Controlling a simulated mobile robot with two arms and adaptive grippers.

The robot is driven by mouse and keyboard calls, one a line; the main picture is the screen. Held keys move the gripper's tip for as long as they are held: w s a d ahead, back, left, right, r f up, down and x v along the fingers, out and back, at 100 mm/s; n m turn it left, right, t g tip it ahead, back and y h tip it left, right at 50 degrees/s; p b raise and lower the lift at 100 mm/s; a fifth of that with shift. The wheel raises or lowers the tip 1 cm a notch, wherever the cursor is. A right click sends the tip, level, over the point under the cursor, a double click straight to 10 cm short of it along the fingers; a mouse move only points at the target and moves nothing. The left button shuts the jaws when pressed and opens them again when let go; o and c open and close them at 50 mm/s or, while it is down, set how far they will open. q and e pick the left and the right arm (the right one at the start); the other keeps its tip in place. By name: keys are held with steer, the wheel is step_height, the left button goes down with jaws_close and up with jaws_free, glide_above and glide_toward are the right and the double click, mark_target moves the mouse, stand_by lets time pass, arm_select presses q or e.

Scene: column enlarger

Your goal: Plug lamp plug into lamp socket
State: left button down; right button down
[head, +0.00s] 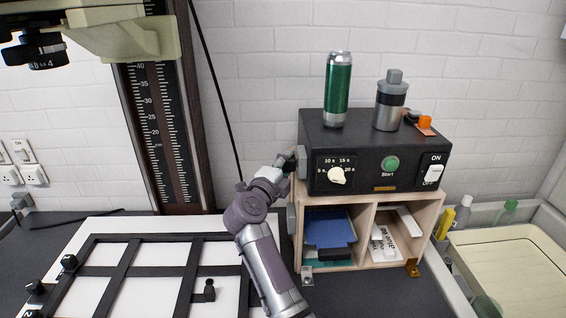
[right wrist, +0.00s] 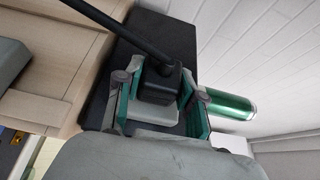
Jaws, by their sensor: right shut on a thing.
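My right gripper (head: 286,163) is at the left side of the black timer box (head: 375,150), near a grey socket block (head: 302,160). In the right wrist view, its green-padded fingers (right wrist: 159,90) are shut on a black plug (right wrist: 160,80), whose thick cable runs to the upper left. A light grey socket block (right wrist: 155,112) lies right behind the plug, against the box's black side. I cannot tell whether the plug is seated or only in front of it. A second grey block (head: 291,217) is on the wooden shelf's left side. My left gripper is not in view.
A green can (head: 338,90) and a steel bottle (head: 391,102) stand on the timer box. The wooden shelf (head: 430,210) holds papers under it. The easel (head: 110,240) lies front left, below the enlarger column (head: 165,120). A cream tray (head: 510,262) is at right.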

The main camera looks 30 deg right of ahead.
steer(key=shift+s+d, duration=0.15)
steer(key=shift+d, duration=0.15)
stand_by(0.7)
steer(key=c, duration=0.6)
jaws_free()
steer(key=shift+d, duration=0.15)
steer(key=shift+o, duration=0.2)
steer(key=shift+o, duration=1)
steer(key=shift+s+a+p, duration=0.15)
steer(key=shift+a+p, duration=0.15)
steer(key=shift+p, duration=0.05)
steer(key=shift+p+v, duration=0.65)
steer(key=shift+v, duration=1.25)
steer(key=shift+s+a, duration=0.1)
steer(key=shift+a, duration=0.05)
